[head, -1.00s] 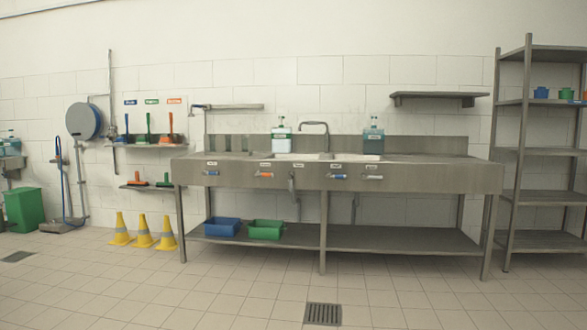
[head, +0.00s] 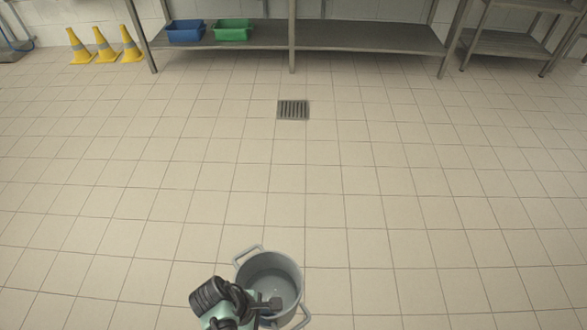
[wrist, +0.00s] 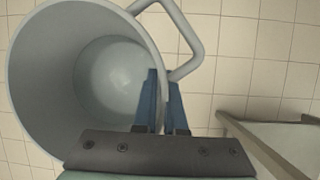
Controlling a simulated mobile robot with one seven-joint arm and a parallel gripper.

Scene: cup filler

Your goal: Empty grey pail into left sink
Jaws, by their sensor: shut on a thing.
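The grey pail (head: 285,262) is at the bottom of the head view, open end up, with loop handles on its sides. My gripper (head: 268,304) is at its near rim. In the wrist view the two blue fingers of my gripper (wrist: 165,100) straddle the wall of the pail (wrist: 35,100) and are shut on it, close beside one loop handle (wrist: 190,50). The pail's inside shows a smooth grey-blue bottom; I cannot tell whether liquid is in it. The sinks are out of view now; only the lower part of their steel bench (head: 370,38) shows.
A blue tub (head: 186,31) and a green tub (head: 232,30) stand on the bench's lower shelf. Several yellow cones (head: 104,45) stand at the far left. A floor drain (head: 293,110) lies in front of the bench. The tiled floor between pail and bench is clear.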

